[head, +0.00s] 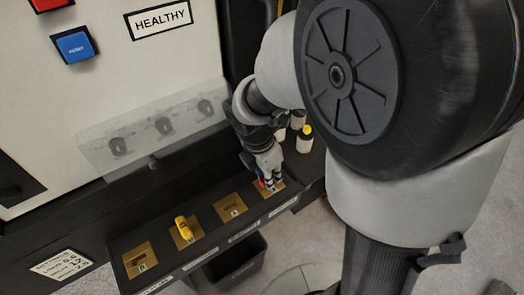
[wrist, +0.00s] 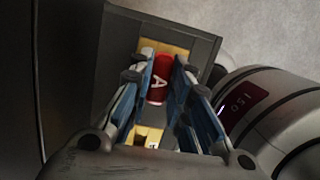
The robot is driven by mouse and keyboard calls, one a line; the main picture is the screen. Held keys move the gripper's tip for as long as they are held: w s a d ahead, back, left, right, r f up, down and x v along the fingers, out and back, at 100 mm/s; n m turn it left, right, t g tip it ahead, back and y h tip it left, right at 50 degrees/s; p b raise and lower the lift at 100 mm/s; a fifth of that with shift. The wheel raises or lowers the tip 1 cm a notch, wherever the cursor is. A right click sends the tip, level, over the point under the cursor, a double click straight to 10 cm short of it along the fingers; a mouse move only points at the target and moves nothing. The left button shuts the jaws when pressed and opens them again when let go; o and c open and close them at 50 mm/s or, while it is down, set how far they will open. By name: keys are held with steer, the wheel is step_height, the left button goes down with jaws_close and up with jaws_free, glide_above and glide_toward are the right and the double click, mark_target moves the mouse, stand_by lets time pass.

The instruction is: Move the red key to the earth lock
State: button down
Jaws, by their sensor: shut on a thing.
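The red key (wrist: 160,80), marked with a letter A, sits between the fingers of my gripper (wrist: 160,95) in the wrist view. My gripper is shut on it. A brass lock plate (wrist: 178,48) shows just beyond and around the key. I cannot tell whether the key is seated in its slot. In the head view my gripper (head: 267,184) is low over the rightmost brass plate (head: 279,184) of the black shelf, with a bit of red showing at its fingers. The labels on the shelf front are too small to read, so I cannot pick out the earth lock.
A yellow key (head: 183,227) stands in another brass plate. Two more plates, one at the left (head: 140,260) and one in the middle (head: 230,207), are empty. A clear cover (head: 150,130) is above the shelf. White bottles (head: 305,142) stand behind my gripper. A black bin (head: 235,268) is below.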

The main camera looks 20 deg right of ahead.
steer(key=shift+r+p, duration=2.5)
steer(key=s+a, duration=0.3)
steer(key=a, duration=0.8)
steer(key=shift+s+a, duration=0.2)
steer(key=shift+s, duration=0.15)
steer(key=shift+f, duration=0.1)
steer(key=shift+f+b, duration=0.5)
steer(key=shift+f, duration=0.45)
